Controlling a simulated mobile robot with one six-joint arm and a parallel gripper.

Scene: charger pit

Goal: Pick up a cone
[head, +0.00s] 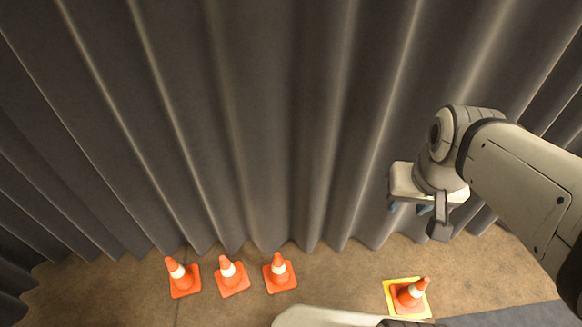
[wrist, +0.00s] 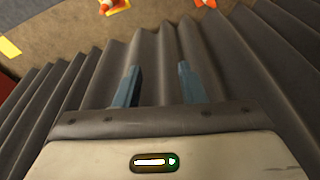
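Several orange cones with white bands stand upright on the brown floor in the head view. Three are in a row at lower left: a left cone (head: 182,278), a middle cone (head: 231,277) and a right cone (head: 279,273). Another cone (head: 410,295) stands apart on a yellow-edged square (head: 388,285) at lower right. My gripper (head: 411,208) is above the floor near the curtain, higher than the cones and apart from them. In the wrist view my gripper (wrist: 158,72) has its two blue fingers spread with nothing between them. A cone (wrist: 108,6) shows partly at the top edge there.
A dark grey pleated curtain (head: 270,120) fills the back, close behind the cones and my gripper. A grey-blue floor strip (head: 510,315) lies at lower right. The brown floor (head: 335,270) is bare between the row and the yellow-edged square. A yellow mark (wrist: 9,46) shows in the wrist view.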

